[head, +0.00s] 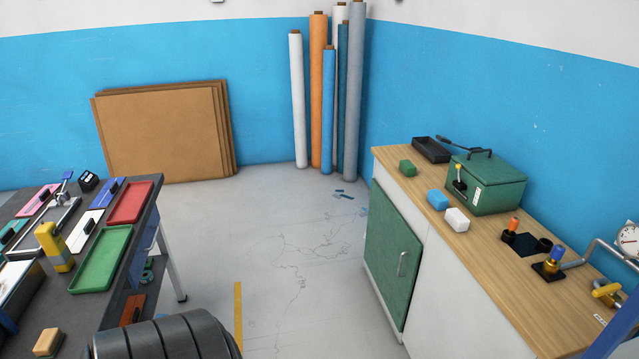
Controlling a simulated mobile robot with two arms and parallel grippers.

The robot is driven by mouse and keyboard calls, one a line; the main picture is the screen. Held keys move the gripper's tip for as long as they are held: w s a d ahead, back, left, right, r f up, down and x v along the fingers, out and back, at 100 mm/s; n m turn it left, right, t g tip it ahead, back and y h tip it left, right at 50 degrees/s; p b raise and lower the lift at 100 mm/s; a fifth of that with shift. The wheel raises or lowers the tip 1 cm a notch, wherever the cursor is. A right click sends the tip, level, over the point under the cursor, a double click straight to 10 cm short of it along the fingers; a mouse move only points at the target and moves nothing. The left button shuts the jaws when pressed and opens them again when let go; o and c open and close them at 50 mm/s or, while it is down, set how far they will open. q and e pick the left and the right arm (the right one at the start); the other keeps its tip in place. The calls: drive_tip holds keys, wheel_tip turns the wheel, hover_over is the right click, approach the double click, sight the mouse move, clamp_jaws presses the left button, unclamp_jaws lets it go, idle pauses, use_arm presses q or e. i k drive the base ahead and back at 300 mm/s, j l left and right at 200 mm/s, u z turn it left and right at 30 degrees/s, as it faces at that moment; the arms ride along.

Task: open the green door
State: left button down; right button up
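The green door (391,255) is on the front of the white cabinet (439,300) at the right, under the wooden counter. It appears shut, flush with the cabinet front. Neither of my grippers shows in the head view, so nothing is seen touching the door or handle.
The wooden counter (502,257) carries a green box (487,183), a black tray (431,150) and small blocks. A dark table (66,312) with coloured trays stands left. Rolls (328,110) and brown boards (160,133) stand at the back. The floor (300,235) between is mostly clear.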

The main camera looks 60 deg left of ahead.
sight(393, 252)
drive_tip(key=u, duration=1.3)
drive_tip(key=i+j, duration=0.25)
drive_tip(key=i, duration=0.15)
